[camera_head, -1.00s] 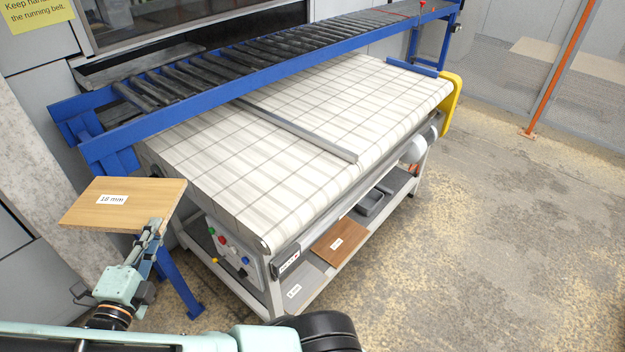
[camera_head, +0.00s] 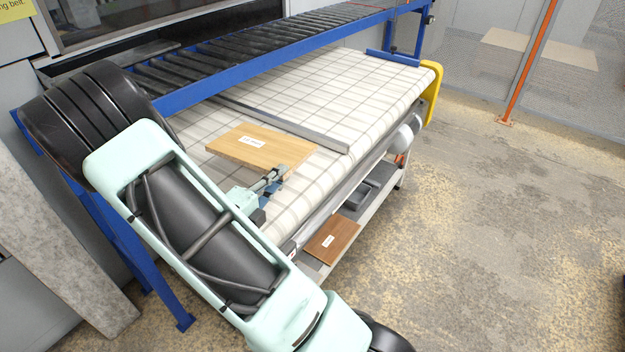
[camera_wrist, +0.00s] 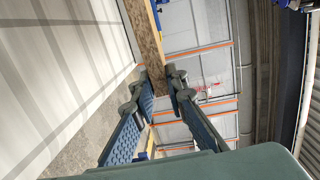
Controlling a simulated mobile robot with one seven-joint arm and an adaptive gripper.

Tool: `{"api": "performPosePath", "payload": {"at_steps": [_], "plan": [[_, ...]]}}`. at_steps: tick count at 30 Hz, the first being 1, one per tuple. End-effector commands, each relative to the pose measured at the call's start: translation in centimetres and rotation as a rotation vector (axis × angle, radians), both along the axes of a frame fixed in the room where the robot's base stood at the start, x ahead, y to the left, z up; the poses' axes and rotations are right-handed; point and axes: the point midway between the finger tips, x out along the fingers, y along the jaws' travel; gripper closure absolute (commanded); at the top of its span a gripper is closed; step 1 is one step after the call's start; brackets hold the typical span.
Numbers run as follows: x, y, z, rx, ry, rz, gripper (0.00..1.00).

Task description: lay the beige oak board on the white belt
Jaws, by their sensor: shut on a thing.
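The beige oak board (camera_head: 262,150), with a white label on its top, is over the near left part of the white belt (camera_head: 375,85). It looks roughly level, and I cannot tell how large any gap to the belt is. My gripper (camera_head: 279,177) is shut on the board's near edge. The wrist view shows the board (camera_wrist: 148,45) edge-on between the fingertips of my gripper (camera_wrist: 166,84), with the pale belt (camera_wrist: 60,60) at the left. My arm hides the near left end of the belt in the head view.
A grey bar (camera_head: 285,124) lies across the belt behind the board. A blue-framed roller conveyor (camera_head: 260,50) runs along the belt's back. A reddish-brown board (camera_head: 330,238) and grey bins lie on the shelf below. Yellow guard (camera_head: 432,80) at the far end. Floor at the right is clear.

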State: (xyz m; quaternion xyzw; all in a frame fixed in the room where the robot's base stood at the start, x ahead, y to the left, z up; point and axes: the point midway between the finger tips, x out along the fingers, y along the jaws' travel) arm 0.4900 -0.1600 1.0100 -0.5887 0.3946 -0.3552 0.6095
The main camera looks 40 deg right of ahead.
Motion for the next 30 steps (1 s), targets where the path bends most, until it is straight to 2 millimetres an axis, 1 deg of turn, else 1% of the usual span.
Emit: {"api": "performPosePath", "payload": {"at_steps": [1, 3, 6, 10, 15, 20, 30], "plan": [[-0.5, -1.8, -0.4, 0.003, -0.007, -0.029, 1.00], [-0.9, -3.6, -0.5, 0.008, -0.008, -0.050, 1.00], [-1.6, -5.6, -0.5, 0.012, -0.010, -0.076, 1.00], [-2.1, -7.2, -0.4, 0.016, -0.013, -0.093, 1.00], [-2.4, -7.8, -0.5, 0.017, -0.014, -0.099, 1.00], [-2.4, -7.8, -1.3, 0.017, -0.013, -0.100, 1.00], [-2.4, -7.8, -4.6, 0.017, -0.014, -0.100, 1.00]]}}
